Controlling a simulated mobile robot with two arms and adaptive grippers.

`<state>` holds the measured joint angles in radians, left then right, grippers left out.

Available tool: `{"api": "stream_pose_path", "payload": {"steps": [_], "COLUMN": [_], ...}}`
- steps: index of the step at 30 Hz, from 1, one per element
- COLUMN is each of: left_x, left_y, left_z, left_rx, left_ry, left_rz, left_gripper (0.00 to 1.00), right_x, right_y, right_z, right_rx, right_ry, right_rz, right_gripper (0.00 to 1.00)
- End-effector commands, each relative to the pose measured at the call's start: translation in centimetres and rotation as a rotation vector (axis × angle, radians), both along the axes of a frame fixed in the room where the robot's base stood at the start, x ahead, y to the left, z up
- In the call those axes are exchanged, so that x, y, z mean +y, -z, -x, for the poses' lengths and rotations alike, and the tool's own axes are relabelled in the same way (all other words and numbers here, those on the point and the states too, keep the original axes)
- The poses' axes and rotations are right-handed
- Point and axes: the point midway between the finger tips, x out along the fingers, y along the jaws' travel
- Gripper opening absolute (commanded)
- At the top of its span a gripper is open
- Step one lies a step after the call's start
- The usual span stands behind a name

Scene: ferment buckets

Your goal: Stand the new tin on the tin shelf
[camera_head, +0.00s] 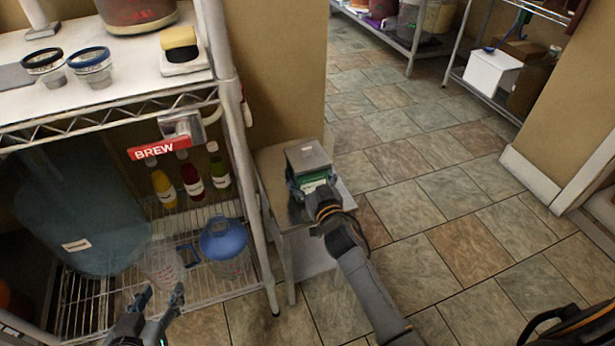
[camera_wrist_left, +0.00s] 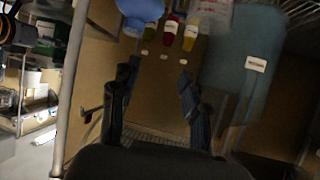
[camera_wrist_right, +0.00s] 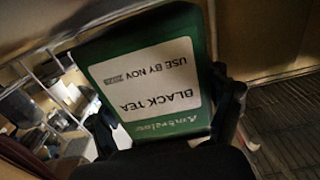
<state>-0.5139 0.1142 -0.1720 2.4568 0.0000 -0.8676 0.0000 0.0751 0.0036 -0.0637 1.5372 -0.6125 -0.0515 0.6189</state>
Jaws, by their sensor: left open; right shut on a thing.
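The new tin is a green box with a grey lid (camera_head: 308,156) and a white label reading BLACK TEA, USE BY NOV; the label shows upside down in the right wrist view (camera_wrist_right: 150,85). My right gripper (camera_head: 313,188) is shut on the tin. The tin is over a small pale stand (camera_head: 272,167), which may be the tin shelf. I cannot tell whether the tin's base touches it. My left gripper (camera_head: 155,297) is open and empty in front of the wire rack's lower shelf; it also shows in the left wrist view (camera_wrist_left: 160,85).
The wire rack (camera_head: 245,150) stands left of the stand, holding several bottles, a blue-lidded jug (camera_head: 224,240) and a large blue-grey vessel (camera_head: 75,210). A red BREW sign (camera_head: 154,150) hangs at its edge. Tiled floor (camera_head: 450,190) to the right is clear.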

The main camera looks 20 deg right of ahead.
Motion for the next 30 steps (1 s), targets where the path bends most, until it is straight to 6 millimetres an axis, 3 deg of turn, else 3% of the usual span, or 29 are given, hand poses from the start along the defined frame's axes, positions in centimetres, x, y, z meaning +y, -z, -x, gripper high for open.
{"api": "stream_pose_path", "payload": {"steps": [5, 20, 21, 22, 23, 30], "left_x": [-0.4, -0.6, -0.6, -0.6, -0.6, -0.6], "left_y": [-1.3, -1.9, -2.0, -2.0, -2.0, -1.9], "left_z": [-0.9, -1.3, -1.3, -1.3, -1.3, -1.3], "left_rx": [-0.081, -0.118, -0.12, -0.12, -0.12, -0.117], "left_ry": [0.006, 0.008, 0.008, 0.008, 0.008, 0.008], "left_rz": [0.019, 0.028, 0.028, 0.028, 0.028, 0.028], "left_gripper": [0.46, 0.46, 0.46, 0.46, 0.46, 0.46], "right_x": [0.0, 0.0, 0.0, 0.0, 0.0, 0.0], "right_y": [0.5, 0.7, 0.8, 0.8, 0.8, 0.8], "right_z": [0.0, 0.0, 0.0, 0.0, 0.0, 0.0], "right_rx": [-0.003, -0.002, 0.0, 0.0, 0.0, 0.0], "right_ry": [-0.001, -0.001, 0.0, 0.0, 0.0, 0.0], "right_rz": [0.0, 0.0, 0.0, 0.0, 0.0, 0.0], "right_gripper": [0.39, 0.39, 0.88, 0.94, 1.0, 1.0]}}
